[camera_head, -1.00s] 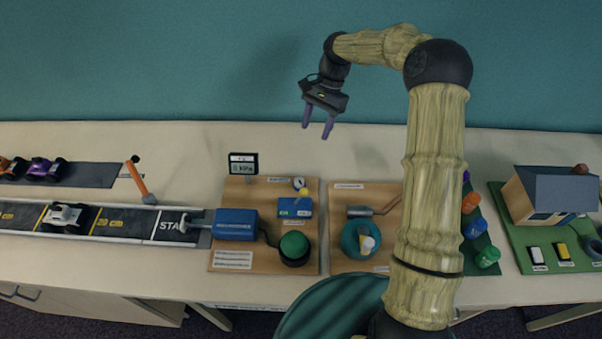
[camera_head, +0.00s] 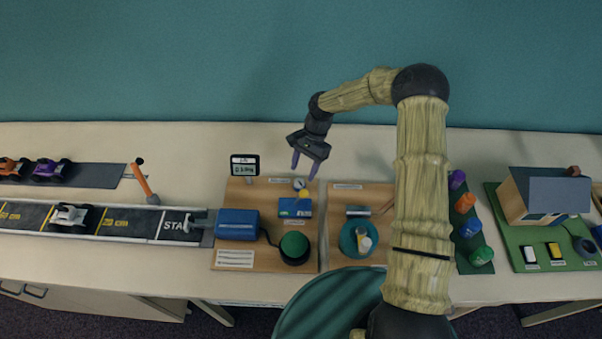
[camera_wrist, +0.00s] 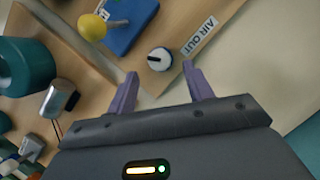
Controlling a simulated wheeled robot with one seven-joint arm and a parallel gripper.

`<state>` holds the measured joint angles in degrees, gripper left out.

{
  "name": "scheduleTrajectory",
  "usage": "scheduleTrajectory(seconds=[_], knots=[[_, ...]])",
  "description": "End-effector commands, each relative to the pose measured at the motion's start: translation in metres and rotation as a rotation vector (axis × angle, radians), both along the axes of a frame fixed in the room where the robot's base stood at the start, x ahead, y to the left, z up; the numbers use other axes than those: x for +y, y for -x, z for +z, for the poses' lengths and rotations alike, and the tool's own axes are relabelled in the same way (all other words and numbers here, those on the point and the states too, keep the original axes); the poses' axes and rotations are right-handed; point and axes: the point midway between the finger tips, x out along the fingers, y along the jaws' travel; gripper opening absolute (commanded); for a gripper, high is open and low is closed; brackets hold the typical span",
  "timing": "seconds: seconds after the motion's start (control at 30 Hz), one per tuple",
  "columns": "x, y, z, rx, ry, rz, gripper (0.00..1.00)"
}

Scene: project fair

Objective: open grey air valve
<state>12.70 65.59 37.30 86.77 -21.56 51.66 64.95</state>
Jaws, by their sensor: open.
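The air valve is a small round grey-white knob with a dark pointer mark (camera_wrist: 159,59), beside an AIR OUT label (camera_wrist: 200,36) in the wrist view. In the head view the knob (camera_head: 299,184) is at the back edge of the left wooden board (camera_head: 225,245). My gripper (camera_head: 304,172) is open and empty, above and just behind the knob. In the wrist view my gripper's purple fingertips (camera_wrist: 159,72) lie on either side of the knob in the picture. I see no contact with it.
A blue block (camera_head: 293,208) with a yellow ball-ended lever (camera_wrist: 92,27) is close to the knob. A small display (camera_head: 244,166) stands left of it, behind a blue box (camera_head: 237,224) and green dome (camera_head: 294,245). The table behind the boards is mostly clear.

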Motion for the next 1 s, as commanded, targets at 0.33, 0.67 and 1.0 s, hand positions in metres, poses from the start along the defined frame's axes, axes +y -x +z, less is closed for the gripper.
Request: scheduleTrajectory(seconds=[0.33, 0.67, 1.0], knots=[[0.009, 0.011, -0.032, 0.001, 0.0, 0.003, 0.52], [0.01, 0.011, -0.032, 0.0, 0.0, 0.004, 0.32], [0.009, 0.01, -0.032, -0.001, 0.001, 0.008, 0.07]])
